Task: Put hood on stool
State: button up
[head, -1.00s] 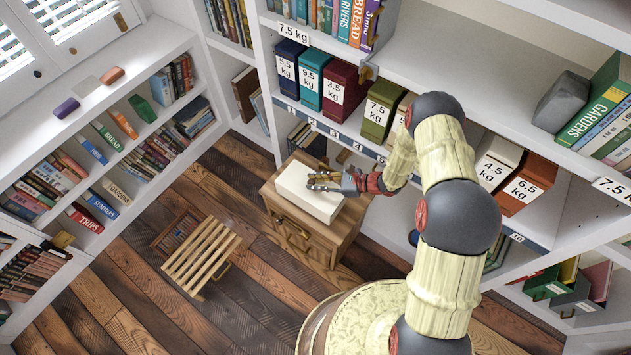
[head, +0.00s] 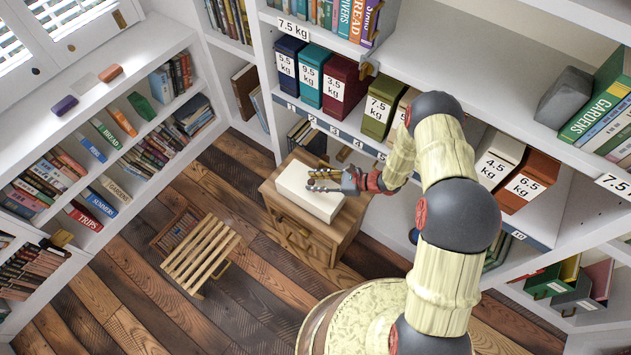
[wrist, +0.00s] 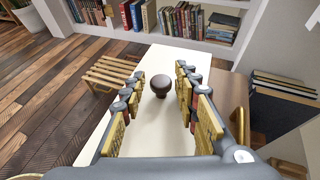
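The hood (head: 300,198) looks like a long white box-shaped cover and sits on a small wooden cabinet. In the wrist view its pale top (wrist: 165,60) carries a dark round knob (wrist: 160,84). My gripper (head: 316,180) is over the hood's top, open, with its fingers on either side of the knob. Gaps show between the knob and both fingers. The stool (head: 202,254), with light wooden slats, stands on the floor left of the cabinet. Its bare slatted top also shows in the wrist view (wrist: 108,73).
The wooden cabinet (head: 305,240) stands against the shelves. Shelves with books and weight-labelled boxes (head: 343,82) rise behind it. A low white bookcase (head: 75,120) runs along the left. A dark slatted thing (head: 174,230) adjoins the stool. Plank floor (head: 130,275) is clear around the stool's front.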

jog(key=shift+o, duration=1)
notch_tip(320, 180, up, 10)
jog(key=shift+f, duration=0.1)
jog(key=s+f+n+g, duration=0.2)
jog(key=s+n+g, duration=0.1)
jog(key=s, duration=0.4)
jog(key=s+d+r+n+g+h, duration=0.35)
jog(key=s+r+n, duration=0.3)
jog(key=s, duration=0.25)
jog(key=s+d+r+n+t+h+p, duration=0.1)
jog(key=s+d+r+n+t+h, duration=0.1)
jog(key=r, duration=1)
jog(key=s+d+r+n+t+h+p, duration=0.1)
jog(key=s+d+r+n+t+h, duration=0.2)
jog(key=r, duration=1)
jog(key=s+d+r+n+t+h+p, duration=0.2)
jog(key=s+d+r+n, duration=0.4)
jog(key=r, duration=0.7)
jog(key=shift+s+d+r+n+t+h, duration=0.2)
jog(key=shift+s+d+n+t+h, duration=0.3)
jog(key=shift+d+h, duration=0.6)
